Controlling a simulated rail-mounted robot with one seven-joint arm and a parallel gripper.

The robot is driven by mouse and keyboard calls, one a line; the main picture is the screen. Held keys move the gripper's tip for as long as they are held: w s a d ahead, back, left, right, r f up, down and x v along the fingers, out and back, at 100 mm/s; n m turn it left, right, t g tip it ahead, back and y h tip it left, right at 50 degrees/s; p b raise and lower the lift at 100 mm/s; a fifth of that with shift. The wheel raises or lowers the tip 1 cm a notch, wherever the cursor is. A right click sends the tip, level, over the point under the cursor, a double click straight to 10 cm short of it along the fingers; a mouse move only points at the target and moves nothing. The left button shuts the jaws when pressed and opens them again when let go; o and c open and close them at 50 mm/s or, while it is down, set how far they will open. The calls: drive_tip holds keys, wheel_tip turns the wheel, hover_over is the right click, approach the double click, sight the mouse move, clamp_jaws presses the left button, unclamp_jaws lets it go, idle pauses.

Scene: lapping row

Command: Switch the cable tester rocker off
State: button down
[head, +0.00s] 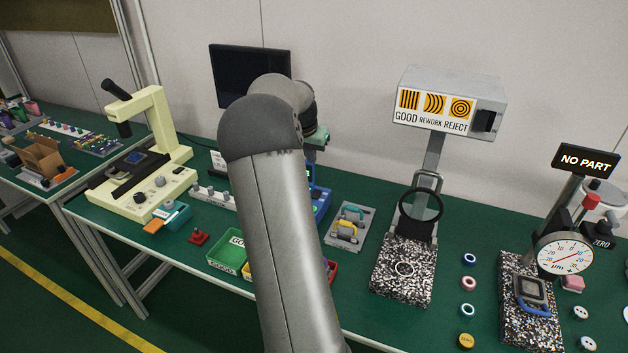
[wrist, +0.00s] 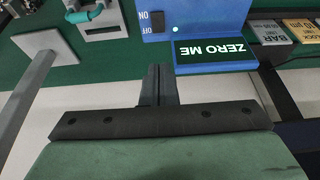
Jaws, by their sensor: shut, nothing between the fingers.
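A blue box (wrist: 218,12) stands at the top of the wrist view, with its lettering upside down. It carries a small black rocker (wrist: 158,22) with ON and OFF beside it, a small lit lamp, and a display (wrist: 215,52) reading ZERO ME. Which way the rocker is tipped is too small to tell. My gripper (wrist: 158,68) is shut and empty. Its fingertips appear just below the rocker in the picture, apart from it as far as I can tell. In the head view my arm hides the gripper's fingers and most of the blue box (head: 322,203).
A grey plate with coloured handles (head: 347,238) lies right of the blue box. A green GOOD bin (head: 226,255) is at the front. A speckled stone stand (head: 405,290) is farther right, under a sign box (head: 450,90). A cream microscope (head: 165,125) stands left.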

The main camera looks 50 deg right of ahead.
drive_tip(key=shift+f, duration=0.15)
drive_tip(key=p, duration=0.2)
approach(317, 191)
drive_tip(key=x, duration=0.5)
drive_tip(key=shift+w+d+f, duration=0.1)
drive_tip(key=shift+d+f, duration=0.05)
drive_tip(key=shift+d, duration=0.05)
drive_tip(key=shift+f, duration=0.6)
